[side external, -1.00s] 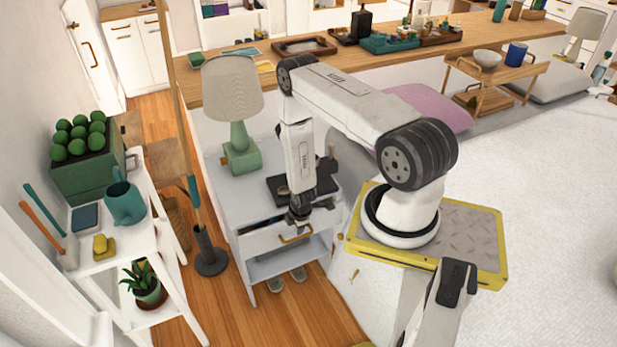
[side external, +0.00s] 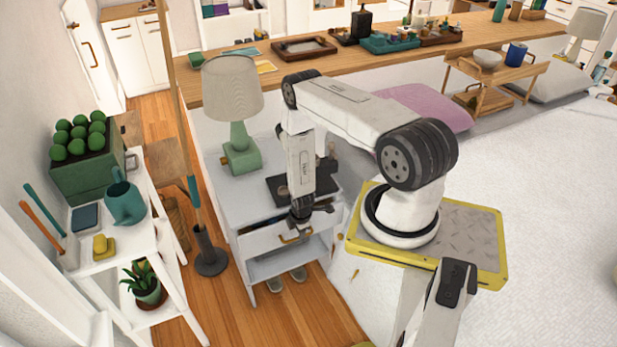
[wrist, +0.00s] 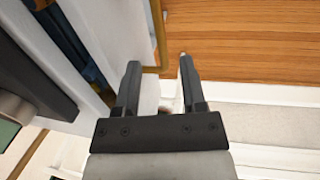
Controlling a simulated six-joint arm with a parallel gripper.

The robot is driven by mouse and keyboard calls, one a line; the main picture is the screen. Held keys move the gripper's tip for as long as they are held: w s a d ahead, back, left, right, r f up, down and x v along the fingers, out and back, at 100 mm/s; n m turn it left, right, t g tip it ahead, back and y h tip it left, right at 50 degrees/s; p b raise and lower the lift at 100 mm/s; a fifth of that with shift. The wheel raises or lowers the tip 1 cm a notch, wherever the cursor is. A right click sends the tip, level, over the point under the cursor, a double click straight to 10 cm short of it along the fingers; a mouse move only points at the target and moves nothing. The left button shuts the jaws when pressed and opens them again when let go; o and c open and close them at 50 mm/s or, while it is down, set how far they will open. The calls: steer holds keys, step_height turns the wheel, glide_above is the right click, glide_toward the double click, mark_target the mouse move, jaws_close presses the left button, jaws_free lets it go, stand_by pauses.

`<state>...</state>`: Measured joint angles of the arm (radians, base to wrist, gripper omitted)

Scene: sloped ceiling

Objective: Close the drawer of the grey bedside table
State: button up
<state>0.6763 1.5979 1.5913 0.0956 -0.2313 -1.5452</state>
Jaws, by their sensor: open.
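The grey bedside table (side external: 232,205) stands left of my base, with a lamp on top. Its drawer (side external: 262,241) is pulled out part way; dark blue contents (wrist: 72,40) show inside it in the wrist view. The drawer has a brass handle (side external: 290,239), also seen in the wrist view (wrist: 156,30). My gripper (side external: 302,232) is at the drawer front, close to the handle. In the wrist view my gripper (wrist: 158,64) is open, and the handle's near end appears between the fingers. I cannot tell whether they touch it.
A green lamp (side external: 239,150) and a dark tray (side external: 283,188) stand on the tabletop. A white shelf (side external: 140,250) with plants and a watering can is at the left. Wooden floor (side external: 310,310) in front of the drawer is mostly clear; slippers (side external: 287,280) lie below it.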

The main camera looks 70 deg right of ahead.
steer(key=shift+w+d+f, duration=0.15)
steer(key=shift+f, duration=0.95)
steer(key=shift+w+d+f, duration=0.1)
steer(key=shift+f, duration=0.95)
jaws_close()
